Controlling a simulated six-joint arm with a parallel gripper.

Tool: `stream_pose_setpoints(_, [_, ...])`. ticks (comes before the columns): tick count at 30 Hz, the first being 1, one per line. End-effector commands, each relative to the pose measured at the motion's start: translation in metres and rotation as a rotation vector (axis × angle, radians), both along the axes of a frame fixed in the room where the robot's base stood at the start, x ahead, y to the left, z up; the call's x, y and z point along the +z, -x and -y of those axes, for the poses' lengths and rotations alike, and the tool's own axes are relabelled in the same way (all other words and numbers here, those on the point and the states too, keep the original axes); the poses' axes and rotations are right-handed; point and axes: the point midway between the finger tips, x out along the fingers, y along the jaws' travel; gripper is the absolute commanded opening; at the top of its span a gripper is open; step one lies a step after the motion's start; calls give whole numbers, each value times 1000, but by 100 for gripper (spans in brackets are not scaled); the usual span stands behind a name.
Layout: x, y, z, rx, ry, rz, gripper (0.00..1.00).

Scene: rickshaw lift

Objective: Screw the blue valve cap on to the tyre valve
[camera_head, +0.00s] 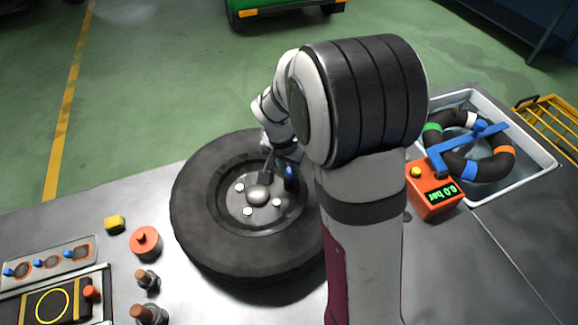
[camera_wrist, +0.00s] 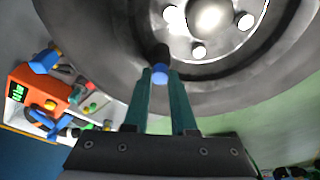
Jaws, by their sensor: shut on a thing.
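The tyre (camera_head: 205,235) lies flat on the grey table with its metal rim and studs facing up. The black tyre valve (camera_wrist: 160,54) stands at the rim's edge in the wrist view. The blue valve cap (camera_wrist: 160,74) is at the near end of the valve, in line with it; I cannot tell how far it is threaded on. My gripper (camera_wrist: 160,82) has its two teal fingers on either side of the cap, shut on it. In the head view my gripper (camera_head: 279,172) is over the rim's right part, and my arm hides the tyre's right side.
A red gauge box (camera_head: 434,190) reading 0.0 bar and a white water basin (camera_head: 535,150) with an inner tube stand to the right.

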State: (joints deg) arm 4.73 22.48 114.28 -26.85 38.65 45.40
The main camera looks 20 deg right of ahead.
Motion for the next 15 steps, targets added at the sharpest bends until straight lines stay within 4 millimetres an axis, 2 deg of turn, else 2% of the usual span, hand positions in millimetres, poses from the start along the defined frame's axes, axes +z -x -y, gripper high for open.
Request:
stream_pose_setpoints(5, [-1,0,0,-522,3,-4,0])
stream_pose_setpoints(6, [-2,-1,1,-672,4,-4,0])
stream_pose_setpoints(7, [-1,0,1,-739,4,-3,0])
stream_pose_setpoints(11, [-2,2,1,-726,4,-6,0])
stream_pose_setpoints(12, [-2,2,1,-726,3,-7,30])
stream_pose_setpoints(15, [-2,2,1,-725,3,-6,48])
